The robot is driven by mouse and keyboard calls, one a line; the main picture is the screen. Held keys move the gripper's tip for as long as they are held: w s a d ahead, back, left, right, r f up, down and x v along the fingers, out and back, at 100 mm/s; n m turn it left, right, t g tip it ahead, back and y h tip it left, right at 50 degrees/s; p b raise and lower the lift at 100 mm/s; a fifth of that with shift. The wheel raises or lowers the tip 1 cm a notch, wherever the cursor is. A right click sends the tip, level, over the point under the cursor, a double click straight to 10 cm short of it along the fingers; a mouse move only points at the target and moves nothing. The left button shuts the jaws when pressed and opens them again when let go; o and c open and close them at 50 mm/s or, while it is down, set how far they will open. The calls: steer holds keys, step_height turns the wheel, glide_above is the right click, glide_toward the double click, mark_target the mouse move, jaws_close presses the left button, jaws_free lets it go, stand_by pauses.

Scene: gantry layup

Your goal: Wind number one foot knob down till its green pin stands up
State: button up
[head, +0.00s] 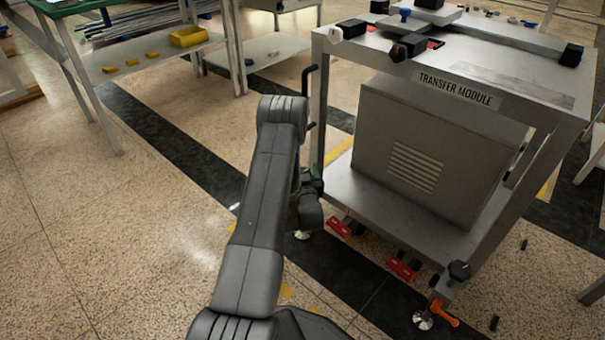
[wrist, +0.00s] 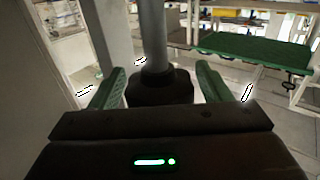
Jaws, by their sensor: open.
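In the wrist view a dark knob (wrist: 160,88) sits at the bottom of a grey post (wrist: 152,35). My gripper (wrist: 160,80) is open, with one green-padded finger on each side of the knob. A narrow gap seems to show on both sides, though contact is hard to tell. In the head view my gripper (head: 312,188) is low beside the transfer module's (head: 470,90) left leg, partly hidden by my arm. A foot (head: 302,235) shows below it. Another black knob (head: 459,270) is at the front right corner. No raised green pin is distinguishable, and no foot number is readable.
An orange lever (head: 443,312) sticks out by the right front foot (head: 423,320). Red blocks (head: 338,228) show under the module's lower shelf. The floor to the left is clear.

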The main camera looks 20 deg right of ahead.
steer(key=c, duration=1)
steer(key=shift+m+g+h, duration=0.3)
steer(key=shift+m+h, duration=0.1)
steer(key=shift+h, duration=0.2)
